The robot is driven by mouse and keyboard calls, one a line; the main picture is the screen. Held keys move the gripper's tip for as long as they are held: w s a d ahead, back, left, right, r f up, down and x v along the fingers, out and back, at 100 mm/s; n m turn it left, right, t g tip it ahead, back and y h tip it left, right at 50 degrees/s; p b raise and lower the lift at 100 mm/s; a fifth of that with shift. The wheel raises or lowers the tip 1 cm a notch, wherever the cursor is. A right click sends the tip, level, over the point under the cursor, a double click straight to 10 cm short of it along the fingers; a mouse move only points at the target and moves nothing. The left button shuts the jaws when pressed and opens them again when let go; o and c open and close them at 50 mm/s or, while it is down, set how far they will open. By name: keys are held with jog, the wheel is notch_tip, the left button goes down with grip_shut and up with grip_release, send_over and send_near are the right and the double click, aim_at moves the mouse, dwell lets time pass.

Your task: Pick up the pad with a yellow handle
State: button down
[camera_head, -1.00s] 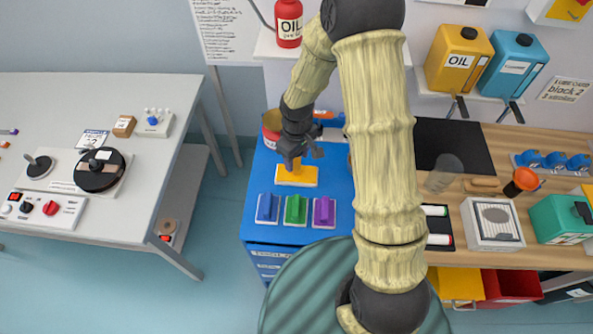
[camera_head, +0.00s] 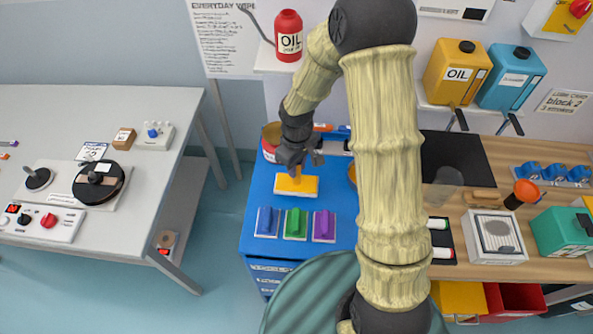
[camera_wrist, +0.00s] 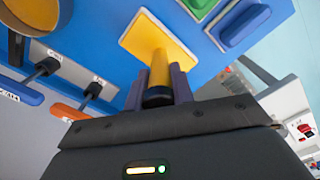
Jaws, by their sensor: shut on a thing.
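The pad with a yellow handle (camera_head: 297,186) is at the back of the blue cabinet top, behind a row of other pads. It has a yellow upper face and a pale edge. My gripper (camera_head: 296,172) is above it, with the fingers at its handle. In the wrist view my gripper (camera_wrist: 159,88) is shut on the yellow handle (camera_wrist: 159,68), one finger on each side. The pad body (camera_wrist: 140,36) shows beyond the fingers. I cannot tell whether the pad touches the cabinet top or hangs just above it.
Blue (camera_head: 266,222), green (camera_head: 295,224) and purple (camera_head: 324,226) pads stand in front. A red-rimmed can (camera_head: 270,142) stands behind left. Blue and orange handled tools (camera_wrist: 72,112) lie near the gripper. The cabinet's front left corner (camera_head: 250,236) is clear.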

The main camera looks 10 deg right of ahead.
notch_tip(320, 180, up, 8)
jog(key=shift+b, duration=0.55)
jog(key=c, duration=1.9)
grip_release()
jog(key=shift+c, duration=0.8)
jog(key=shift+f, duration=0.1)
